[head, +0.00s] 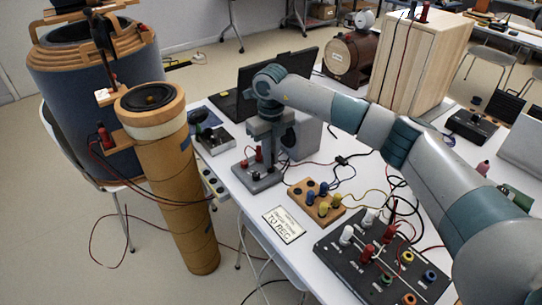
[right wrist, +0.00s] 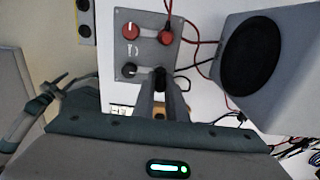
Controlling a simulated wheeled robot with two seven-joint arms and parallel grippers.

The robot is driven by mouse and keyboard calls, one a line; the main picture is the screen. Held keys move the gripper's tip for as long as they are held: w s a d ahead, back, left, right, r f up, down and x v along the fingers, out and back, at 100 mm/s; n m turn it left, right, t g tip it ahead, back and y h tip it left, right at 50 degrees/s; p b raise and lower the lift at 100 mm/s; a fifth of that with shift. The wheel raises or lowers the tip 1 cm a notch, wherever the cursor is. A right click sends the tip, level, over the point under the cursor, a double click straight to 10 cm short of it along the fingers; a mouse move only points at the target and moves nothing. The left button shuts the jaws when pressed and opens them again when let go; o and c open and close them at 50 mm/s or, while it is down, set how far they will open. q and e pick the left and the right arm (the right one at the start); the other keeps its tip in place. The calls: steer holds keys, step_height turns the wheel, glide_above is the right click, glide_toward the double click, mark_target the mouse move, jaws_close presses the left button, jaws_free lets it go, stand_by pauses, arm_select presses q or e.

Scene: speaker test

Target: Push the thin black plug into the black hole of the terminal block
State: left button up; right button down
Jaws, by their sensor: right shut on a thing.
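The terminal block (head: 254,178) is a grey plate on the white table in the head view, with red posts on it. In the right wrist view the terminal block (right wrist: 151,52) shows two red posts at one end and a black post (right wrist: 128,70) at the other. My right gripper (head: 268,166) points down over the block's right part. In the right wrist view its fingertips (right wrist: 160,76) are shut on the thin black plug, a small dark shape that is mostly hidden between them. The fingers cover the black hole, so I cannot tell whether the plug is in it. My left gripper is out of view.
A grey speaker box (right wrist: 268,62) stands close to the right of the block. A wooden block with coloured knobs (head: 317,201) and a black panel with several posts (head: 385,262) stand nearer. Loose cables lie around. A brown tube (head: 174,180) stands at left.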

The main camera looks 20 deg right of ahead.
steer(key=shift+f+b, duration=0.35)
steer(key=shift+f, duration=0.25)
steer(key=c, duration=1.7)
jaws_free()
steer(key=shift+r, duration=0.15)
steer(key=shift+r+p, duration=1.9)
steer(key=shift+r, duration=1.75)
